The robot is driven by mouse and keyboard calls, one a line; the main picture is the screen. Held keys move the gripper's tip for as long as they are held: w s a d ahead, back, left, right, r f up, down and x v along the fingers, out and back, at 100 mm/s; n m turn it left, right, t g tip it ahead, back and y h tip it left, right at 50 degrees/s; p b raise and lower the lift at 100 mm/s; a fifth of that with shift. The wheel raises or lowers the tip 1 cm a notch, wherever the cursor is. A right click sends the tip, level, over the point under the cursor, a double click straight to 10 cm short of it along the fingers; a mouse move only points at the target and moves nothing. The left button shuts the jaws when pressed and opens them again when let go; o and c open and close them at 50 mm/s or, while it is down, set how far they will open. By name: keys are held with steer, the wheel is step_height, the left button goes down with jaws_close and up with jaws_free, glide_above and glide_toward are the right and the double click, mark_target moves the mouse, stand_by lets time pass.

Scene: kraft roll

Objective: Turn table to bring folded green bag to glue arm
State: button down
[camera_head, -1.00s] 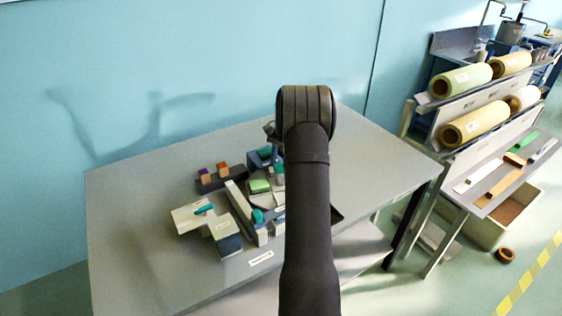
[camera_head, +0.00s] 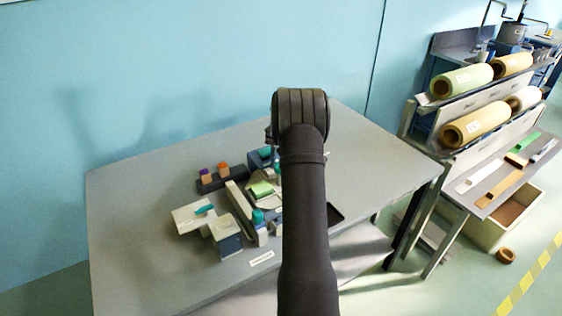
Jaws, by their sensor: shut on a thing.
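A small green piece (camera_head: 261,188), which looks like the folded green bag, lies on a light surface among the devices in the middle of the table. The turning table under it is partly hidden by my arm (camera_head: 308,215), so its outline is unclear. A dark blue device (camera_head: 259,158) stands just behind the green piece; I cannot tell if it is the glue arm. My arm reaches over the right part of the devices. My gripper is hidden behind it, and its fingers cannot be seen.
A dark rack (camera_head: 222,179) with purple- and orange-topped blocks stands behind left. A long pale bar (camera_head: 240,206) and a grey-white box (camera_head: 226,236) stand left of the green piece. The grey table (camera_head: 130,215) is clear at left and right. Paper rolls (camera_head: 475,122) lie on a rack at right.

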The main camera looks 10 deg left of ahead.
steer(key=c, duration=0.9)
jaws_free()
steer(key=shift+o, duration=0.2)
steer(key=v, duration=1.2)
steer(key=shift+f, duration=0.1)
steer(key=x, duration=1.2)
